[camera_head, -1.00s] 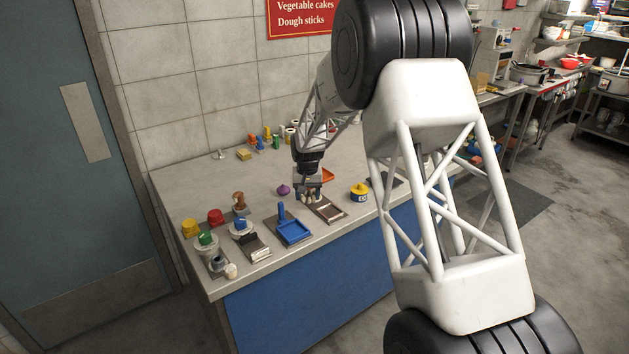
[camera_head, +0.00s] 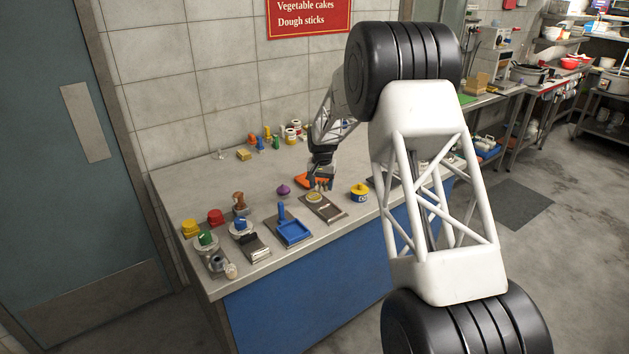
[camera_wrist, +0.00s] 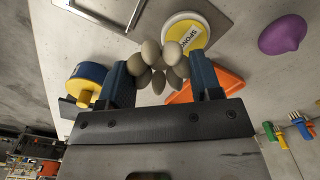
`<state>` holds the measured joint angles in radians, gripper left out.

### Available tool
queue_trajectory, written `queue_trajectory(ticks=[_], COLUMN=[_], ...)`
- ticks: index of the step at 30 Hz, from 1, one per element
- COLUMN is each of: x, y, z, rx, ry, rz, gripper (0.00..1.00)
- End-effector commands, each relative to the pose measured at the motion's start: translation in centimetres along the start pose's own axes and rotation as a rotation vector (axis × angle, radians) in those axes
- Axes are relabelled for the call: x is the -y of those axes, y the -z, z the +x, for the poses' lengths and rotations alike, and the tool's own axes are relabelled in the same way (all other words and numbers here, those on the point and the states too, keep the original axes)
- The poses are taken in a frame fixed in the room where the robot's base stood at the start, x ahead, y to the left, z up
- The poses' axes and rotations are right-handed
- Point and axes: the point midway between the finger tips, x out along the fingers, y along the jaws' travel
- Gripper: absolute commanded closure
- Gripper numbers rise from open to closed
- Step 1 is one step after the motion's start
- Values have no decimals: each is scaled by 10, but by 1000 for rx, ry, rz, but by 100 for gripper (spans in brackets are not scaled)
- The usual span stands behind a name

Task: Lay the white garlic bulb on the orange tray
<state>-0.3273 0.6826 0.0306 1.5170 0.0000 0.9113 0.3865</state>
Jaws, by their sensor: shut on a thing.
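The garlic bulb (camera_wrist: 164,65), a cluster of several pale grey-beige cloves, is held between the blue fingers of my gripper (camera_wrist: 164,80) in the wrist view. In the head view my gripper (camera_head: 320,183) hangs close over the orange tray, and I cannot make out the bulb clearly. The orange tray (camera_wrist: 226,81) shows behind the bulb and right finger in the wrist view, partly hidden by the gripper. It also shows in the head view (camera_head: 303,179). I cannot tell how high the bulb is above it.
A purple bulb-shaped thing (camera_head: 284,190) stands left; a blue pot with yellow top (camera_head: 360,192) stands right. The counter's back left (camera_head: 195,180) is clear.

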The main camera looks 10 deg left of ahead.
Motion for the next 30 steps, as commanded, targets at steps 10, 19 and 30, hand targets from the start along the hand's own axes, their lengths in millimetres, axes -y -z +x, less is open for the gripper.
queue_trajectory(ticks=[10, 19, 30], x=[5, 17, 32], y=[13, 43, 80], z=[1, 4, 9], rx=[0, 0, 0], ry=[0, 0, 0], rz=[0, -1, -1], gripper=[69, 69, 69])
